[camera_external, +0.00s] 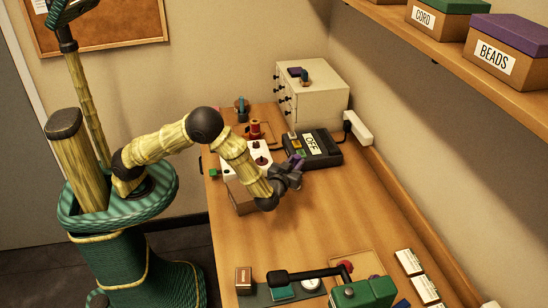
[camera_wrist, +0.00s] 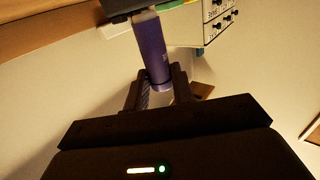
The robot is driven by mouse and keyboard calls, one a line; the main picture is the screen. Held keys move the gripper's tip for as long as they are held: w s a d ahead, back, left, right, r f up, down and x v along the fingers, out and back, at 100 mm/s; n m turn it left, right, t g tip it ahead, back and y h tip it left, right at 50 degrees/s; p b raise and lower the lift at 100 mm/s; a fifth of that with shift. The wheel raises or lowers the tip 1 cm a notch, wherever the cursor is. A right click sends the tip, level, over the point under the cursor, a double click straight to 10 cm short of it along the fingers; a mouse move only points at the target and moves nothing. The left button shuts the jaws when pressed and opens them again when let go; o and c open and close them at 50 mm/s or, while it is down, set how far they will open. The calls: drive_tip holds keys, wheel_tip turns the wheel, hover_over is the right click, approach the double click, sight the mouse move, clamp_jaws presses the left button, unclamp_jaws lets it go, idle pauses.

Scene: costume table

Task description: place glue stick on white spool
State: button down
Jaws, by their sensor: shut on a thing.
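A purple glue stick (camera_wrist: 150,45) stands out between the fingers of my gripper (camera_wrist: 159,82) in the wrist view. My gripper is shut on it near its lower end in that picture. In the external view my gripper (camera_external: 290,177) is in the air over the table, in front of the black box marked OFF, and the purple stick (camera_external: 296,162) shows small and tilted at its tip. I cannot pick out the white spool for certain; my arm covers part of the area at the table's back left.
A white drawer cabinet (camera_external: 318,92) stands behind. The table middle (camera_external: 330,215) is clear.

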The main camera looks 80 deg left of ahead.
drive_tip(key=shift+f, duration=1.05)
drive_tip(key=shift+f, duration=0.15)
drive_tip(key=c, duration=1.2)
unclamp_jaws()
drive_tip(key=shift+o, duration=0.2)
drive_tip(key=b+v, duration=0.1)
drive_tip(key=v, duration=1.1)
drive_tip(key=shift+b, duration=0.35)
